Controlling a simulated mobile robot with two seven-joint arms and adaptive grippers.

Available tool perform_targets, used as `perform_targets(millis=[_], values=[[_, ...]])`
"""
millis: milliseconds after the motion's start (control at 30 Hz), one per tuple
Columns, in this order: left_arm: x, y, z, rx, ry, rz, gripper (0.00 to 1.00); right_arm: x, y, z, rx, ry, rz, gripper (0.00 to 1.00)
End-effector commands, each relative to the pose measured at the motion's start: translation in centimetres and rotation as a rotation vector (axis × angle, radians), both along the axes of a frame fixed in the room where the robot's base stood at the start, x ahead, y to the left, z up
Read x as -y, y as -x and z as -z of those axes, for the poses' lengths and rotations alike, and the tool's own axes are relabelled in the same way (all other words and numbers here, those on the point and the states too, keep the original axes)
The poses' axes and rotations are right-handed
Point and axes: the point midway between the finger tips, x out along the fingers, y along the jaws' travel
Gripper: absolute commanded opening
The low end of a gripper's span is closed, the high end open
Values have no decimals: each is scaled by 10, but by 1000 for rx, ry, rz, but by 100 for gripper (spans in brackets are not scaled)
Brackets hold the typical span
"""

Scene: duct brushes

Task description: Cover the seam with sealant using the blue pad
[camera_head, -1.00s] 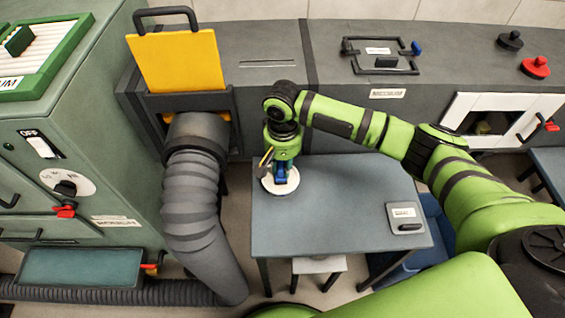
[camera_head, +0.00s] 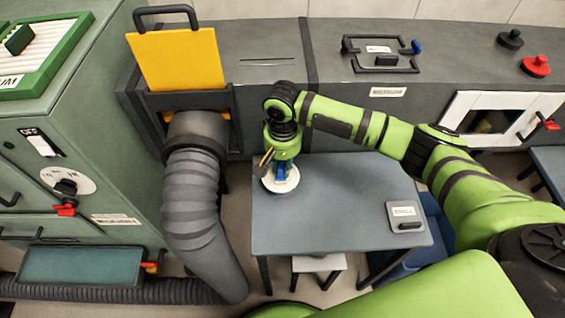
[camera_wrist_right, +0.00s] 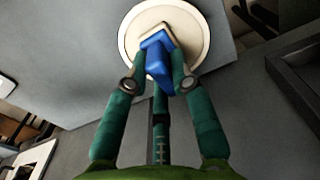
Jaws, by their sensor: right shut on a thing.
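My right gripper (camera_head: 281,174) is over the left part of the grey table, pointing down. It is shut on the blue pad (camera_wrist_right: 158,60), whose blue grip sits between the fingers in the right wrist view. The pad's pale base is over a round white dish (camera_wrist_right: 131,42); I cannot tell if it touches the dish. The white dish (camera_head: 292,184) shows partly below the gripper in the head view. The seam is not clearly seen; a dark vertical band (camera_head: 309,50) crosses the grey duct behind the table. My left gripper is not in view.
The grey table (camera_head: 340,210) is clear in its middle, with a small labelled plate (camera_head: 406,216) at its right front corner. A yellow plate (camera_head: 176,60) stands in the duct above a ribbed hose (camera_head: 192,200). A green cabinet (camera_head: 80,130) is at the left.

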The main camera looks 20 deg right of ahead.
Motion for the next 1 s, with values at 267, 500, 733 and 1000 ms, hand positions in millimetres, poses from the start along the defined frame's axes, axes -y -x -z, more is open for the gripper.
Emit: perform_targets(millis=[267,500,733,1000], values=[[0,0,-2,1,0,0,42,0,0,1,-1,0,0,0],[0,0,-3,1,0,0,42,0,0,1,-2,-1,0,0],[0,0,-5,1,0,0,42,0,1,1,-2,-1,-1,0],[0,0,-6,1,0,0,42,0,1,2,-2,0,-1,0]])
